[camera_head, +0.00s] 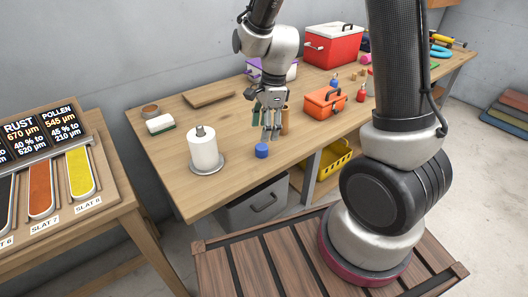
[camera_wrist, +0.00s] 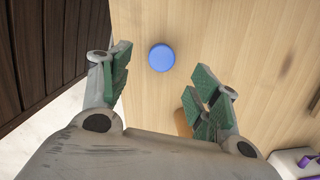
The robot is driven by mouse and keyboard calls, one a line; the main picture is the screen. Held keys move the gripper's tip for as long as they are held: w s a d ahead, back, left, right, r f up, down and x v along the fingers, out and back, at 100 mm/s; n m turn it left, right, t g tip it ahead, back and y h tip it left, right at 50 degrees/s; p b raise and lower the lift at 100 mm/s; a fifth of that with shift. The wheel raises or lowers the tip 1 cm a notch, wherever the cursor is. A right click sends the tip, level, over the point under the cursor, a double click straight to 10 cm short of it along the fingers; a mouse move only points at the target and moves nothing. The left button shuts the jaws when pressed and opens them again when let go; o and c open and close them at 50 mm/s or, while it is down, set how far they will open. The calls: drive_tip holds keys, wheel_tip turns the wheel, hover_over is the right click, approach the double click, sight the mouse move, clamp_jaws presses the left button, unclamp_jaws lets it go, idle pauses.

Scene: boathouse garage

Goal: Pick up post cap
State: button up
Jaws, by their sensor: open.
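The blue round cap (camera_head: 262,150), which looks like the post cap, sits on the wooden workbench (camera_head: 180,180) near its front edge. It also shows in the wrist view as a blue disc (camera_wrist: 161,58), ahead of and between the fingers. My gripper (camera_head: 271,130) is above the bench, a little behind and above the cap. In the wrist view my gripper (camera_wrist: 163,85) is open and empty, with green finger pads apart. The cap is not touched by the fingers.
A paper towel roll (camera_head: 203,150) stands left of the cap. A tan cylinder (camera_head: 285,122) stands close by my gripper and partly shows in the wrist view (camera_wrist: 182,123). An orange toolbox (camera_head: 325,102) is to the right. The bench around the cap is clear.

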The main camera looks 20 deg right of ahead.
sight(262, 146)
drive_tip(key=shift+f+m, duration=0.15)
drive_tip(key=shift+m, duration=0.45)
drive_tip(key=f, duration=0.7)
drive_tip(key=shift+w+a+f, duration=0.2)
drive_tip(key=shift+a+f, duration=0.05)
drive_tip(key=shift+a, duration=0.15)
drive_tip(key=shift+c, duration=0.2)
drive_tip(key=c, duration=0.9)
